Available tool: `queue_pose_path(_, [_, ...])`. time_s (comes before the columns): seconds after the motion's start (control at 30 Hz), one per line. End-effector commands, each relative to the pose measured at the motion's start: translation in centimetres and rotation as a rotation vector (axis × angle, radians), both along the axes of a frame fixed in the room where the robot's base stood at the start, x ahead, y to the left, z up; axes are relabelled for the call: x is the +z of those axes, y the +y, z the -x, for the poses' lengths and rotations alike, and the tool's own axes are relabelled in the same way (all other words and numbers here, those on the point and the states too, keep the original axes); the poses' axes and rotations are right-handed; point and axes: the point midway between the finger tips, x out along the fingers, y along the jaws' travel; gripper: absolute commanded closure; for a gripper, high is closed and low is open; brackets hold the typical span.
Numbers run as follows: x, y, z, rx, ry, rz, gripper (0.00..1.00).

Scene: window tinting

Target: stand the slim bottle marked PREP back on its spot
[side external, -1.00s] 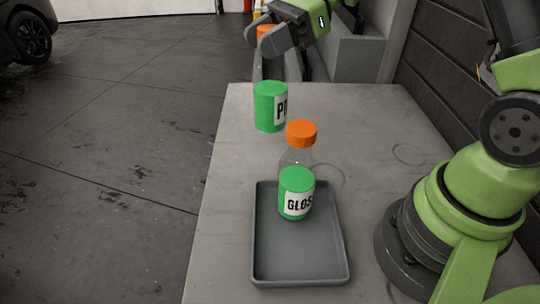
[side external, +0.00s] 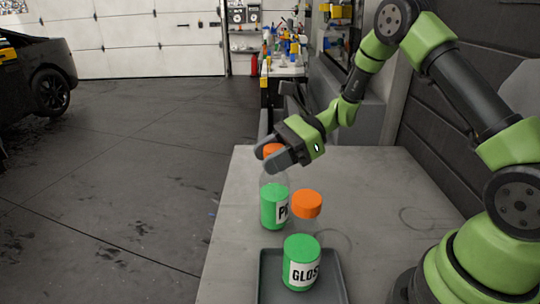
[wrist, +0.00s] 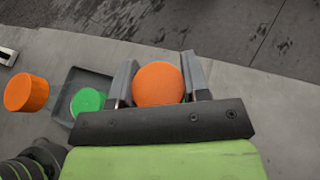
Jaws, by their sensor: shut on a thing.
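The slim bottle marked PREP (side external: 272,206) has an orange cap, a clear upper part and a green lower part with a white label, partly cut off from view. My gripper (side external: 269,158) is shut on its top. The bottle hangs upright near the table's left edge, beyond the other bottle; I cannot tell if its base touches the table. In the wrist view, its orange cap (wrist: 158,84) sits between the two fingers of my gripper (wrist: 158,64). Faint ring marks (side external: 420,218) show on the tabletop.
A similar bottle marked GLOSS (side external: 301,258) stands in a grey tray (side external: 333,282) at the near side of the table (side external: 375,180). Its orange cap also shows in the wrist view (wrist: 26,92). The tabletop right of the bottles is clear. A dark wall borders the right.

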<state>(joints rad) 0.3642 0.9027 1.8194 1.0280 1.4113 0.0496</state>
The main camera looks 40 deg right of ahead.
Motion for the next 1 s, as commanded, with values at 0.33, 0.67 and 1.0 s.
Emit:
queue_pose_path(0.33, [-0.3,0.0,0.0,0.001,0.001,-0.001,0.32])
queue_pose_path(0.67, [0.3,-0.5,0.1,-0.002,-0.002,0.000,0.32])
queue_pose_path(1.0, [3.0,-6.5,2.6,-0.006,-0.003,0.000,0.32])
